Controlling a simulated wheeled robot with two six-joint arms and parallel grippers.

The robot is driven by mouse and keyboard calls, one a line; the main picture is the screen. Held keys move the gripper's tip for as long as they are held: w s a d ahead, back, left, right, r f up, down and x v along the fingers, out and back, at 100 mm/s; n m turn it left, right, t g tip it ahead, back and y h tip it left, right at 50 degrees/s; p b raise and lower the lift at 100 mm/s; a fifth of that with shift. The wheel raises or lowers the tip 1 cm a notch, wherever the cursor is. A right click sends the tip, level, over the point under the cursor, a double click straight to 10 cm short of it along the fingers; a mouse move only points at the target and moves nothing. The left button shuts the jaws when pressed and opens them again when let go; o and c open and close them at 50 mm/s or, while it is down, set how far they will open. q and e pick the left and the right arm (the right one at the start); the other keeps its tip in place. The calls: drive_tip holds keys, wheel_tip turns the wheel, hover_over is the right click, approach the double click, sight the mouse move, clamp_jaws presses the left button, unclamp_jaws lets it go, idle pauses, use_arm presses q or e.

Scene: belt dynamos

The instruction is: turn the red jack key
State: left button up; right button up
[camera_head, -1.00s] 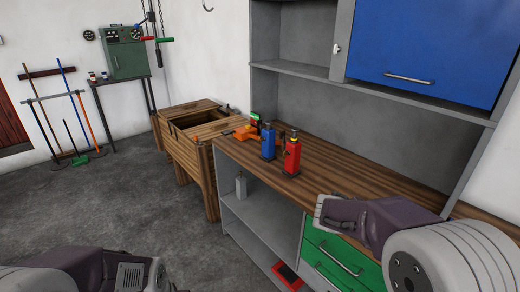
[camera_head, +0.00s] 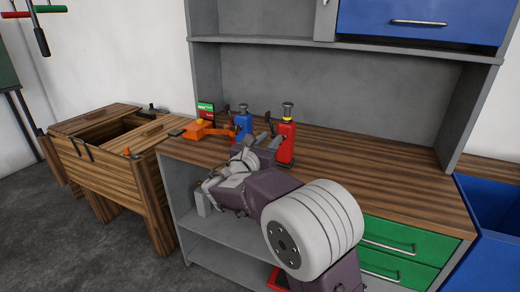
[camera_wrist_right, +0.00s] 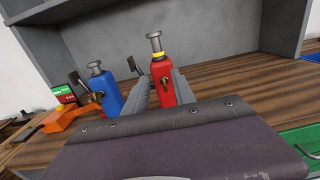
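The red jack (camera_head: 286,142) stands upright on the wooden bench top, with a yellow band and a grey screw head on top. My right gripper (camera_head: 266,142) is over the bench, close in front of the jack. In the right wrist view its two grey fingers (camera_wrist_right: 160,86) are apart, with the red jack seen between them. I cannot tell whether they touch it. The lower part of the jack is hidden by the gripper. My left gripper is out of view.
A blue jack (camera_head: 243,122) stands just left of the red one. An orange tool (camera_head: 205,130) and a red-green box (camera_head: 206,110) are beyond it. The bench top (camera_head: 375,165) is clear to the right. A wooden crate (camera_head: 105,150) stands left.

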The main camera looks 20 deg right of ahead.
drive_tip(key=w+d+f+b, duration=0.2)
drive_tip(key=w+d+f, duration=0.1)
drive_tip(key=w+d, duration=0.2)
drive_tip(key=shift+w+d+f+y+b, duration=0.25)
drive_tip(key=shift+w+d+y+b, duration=0.05)
drive_tip(key=shift+d, duration=0.55)
drive_tip(key=shift+c, duration=0.3)
clamp_jaws()
